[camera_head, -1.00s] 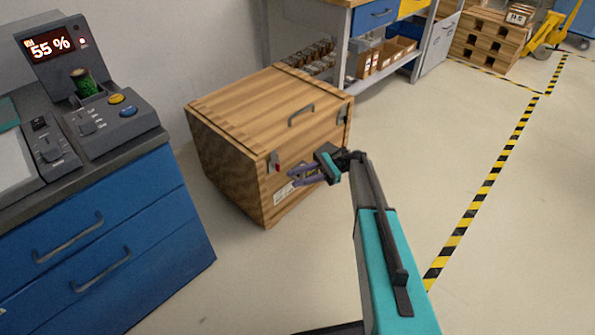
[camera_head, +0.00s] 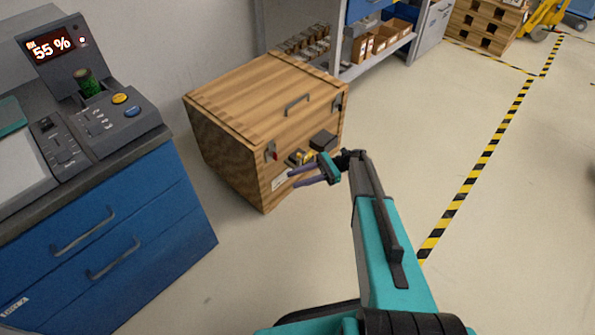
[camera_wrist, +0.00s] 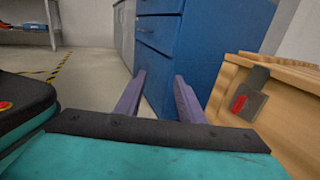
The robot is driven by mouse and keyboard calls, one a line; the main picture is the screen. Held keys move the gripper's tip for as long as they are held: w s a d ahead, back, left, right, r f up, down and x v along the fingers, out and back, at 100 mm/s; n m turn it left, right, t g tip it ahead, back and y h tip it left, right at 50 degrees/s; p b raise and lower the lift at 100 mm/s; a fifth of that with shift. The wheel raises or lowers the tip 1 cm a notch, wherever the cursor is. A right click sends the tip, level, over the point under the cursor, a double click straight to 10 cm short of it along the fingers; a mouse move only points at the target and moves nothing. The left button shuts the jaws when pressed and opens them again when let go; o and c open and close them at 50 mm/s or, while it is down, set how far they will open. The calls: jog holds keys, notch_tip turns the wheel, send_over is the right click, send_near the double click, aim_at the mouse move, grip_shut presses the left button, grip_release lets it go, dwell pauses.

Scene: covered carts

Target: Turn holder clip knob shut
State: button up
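A wooden crate (camera_head: 222,140) with a lid handle stands on the floor. Its front carries a grey clip with a red part (camera_head: 271,152) at the left and a dark clip (camera_head: 339,102) at the right. Between them are a small dark fitting with yellow (camera_head: 304,157) and a black block (camera_head: 323,140); I cannot tell which bears the knob. My gripper (camera_head: 293,177) is open and empty in front of the crate, apart from the clips as far as I can tell. In the wrist view its purple fingers (camera_wrist: 158,95) are spread, and the red-marked clip (camera_wrist: 242,102) is to their right.
A blue drawer cabinet (camera_head: 110,235) with a console (camera_head: 105,110) reading 55 % stands left of the crate. A shelf with boxes (camera_head: 375,47) is behind. Open floor lies to the right, crossed by a yellow-black line (camera_head: 480,160).

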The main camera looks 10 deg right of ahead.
jog(key=shift+s, duration=0.45)
jog(key=shift+s, duration=0.1)
jog(key=s+a+f+n+g+h, duration=0.1)
jog(key=s+a+f+n+h, duration=0.25)
jog(key=s+f, duration=0.5)
jog(key=s+a+f+n+h, duration=0.25)
jog(key=s+f+h, duration=0.3)
jog(key=s, duration=0.55)
jog(key=s+d+f+n+h, duration=0.2)
jog(key=s+d+n+h, duration=0.2)
jog(key=s, duration=0.3)
jog(key=s+d+f+n+h, duration=0.3)
jog(key=s+d+n+h, duration=0.2)
jog(key=s, duration=0.3)
jog(key=shift+s+d+f+n, duration=0.2)
jog(key=shift+s+f+n, duration=0.05)
jog(key=shift+f+n, duration=0.15)
jog(key=shift+c, duration=0.5)
